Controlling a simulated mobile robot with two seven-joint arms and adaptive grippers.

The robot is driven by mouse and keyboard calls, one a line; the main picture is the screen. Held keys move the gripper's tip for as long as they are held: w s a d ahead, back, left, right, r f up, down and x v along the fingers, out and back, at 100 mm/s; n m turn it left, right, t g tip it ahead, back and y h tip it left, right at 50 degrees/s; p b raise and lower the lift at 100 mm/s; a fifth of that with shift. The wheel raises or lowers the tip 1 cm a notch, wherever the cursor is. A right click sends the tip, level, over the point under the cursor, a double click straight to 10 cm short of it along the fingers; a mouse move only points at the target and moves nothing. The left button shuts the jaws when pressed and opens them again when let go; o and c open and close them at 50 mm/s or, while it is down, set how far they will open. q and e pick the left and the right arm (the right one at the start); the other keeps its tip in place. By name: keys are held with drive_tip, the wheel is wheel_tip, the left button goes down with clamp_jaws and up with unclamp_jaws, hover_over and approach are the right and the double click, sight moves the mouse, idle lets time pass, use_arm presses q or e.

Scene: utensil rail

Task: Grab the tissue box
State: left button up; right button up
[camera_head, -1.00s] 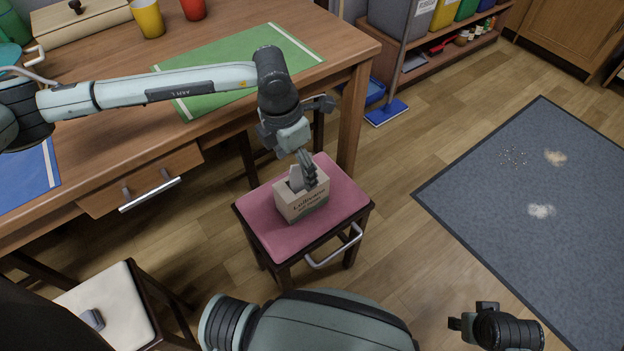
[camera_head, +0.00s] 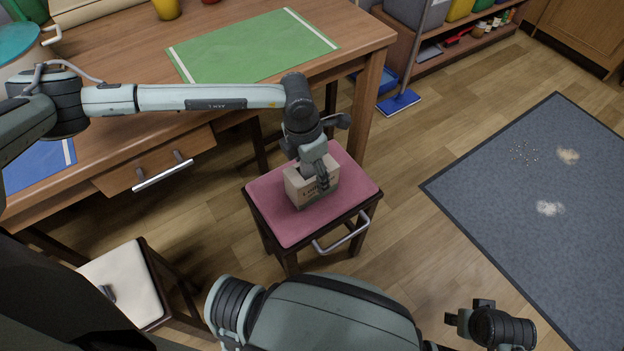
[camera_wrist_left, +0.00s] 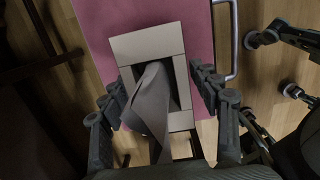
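The tissue box (camera_head: 297,187) is light beige with a grey tissue sticking up. It stands on the pink seat of a stool (camera_head: 279,224). My left gripper (camera_head: 322,184) points down at it, with one finger in front of its side. In the left wrist view, the box's top rim (camera_wrist_left: 147,43) and the tissue (camera_wrist_left: 149,102) sit between the fingers of the left gripper (camera_wrist_left: 158,85). The fingers lie close along both sides, and I see no clear grip. My right gripper (camera_head: 465,312) is low at the right, empty and open, away from the box.
A wooden table with a green mat (camera_head: 252,48) stands behind the stool, under my left arm. A metal handle (camera_head: 342,236) juts from the stool's front. A cream-seated chair (camera_head: 126,283) is at lower left. A grey floor mat (camera_head: 540,215) lies at right.

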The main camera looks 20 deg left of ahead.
use_arm(q)
drive_tip(key=c, duration=0.7)
drive_tip(key=shift+c, duration=0.3)
drive_tip(key=shift+r, duration=0.15)
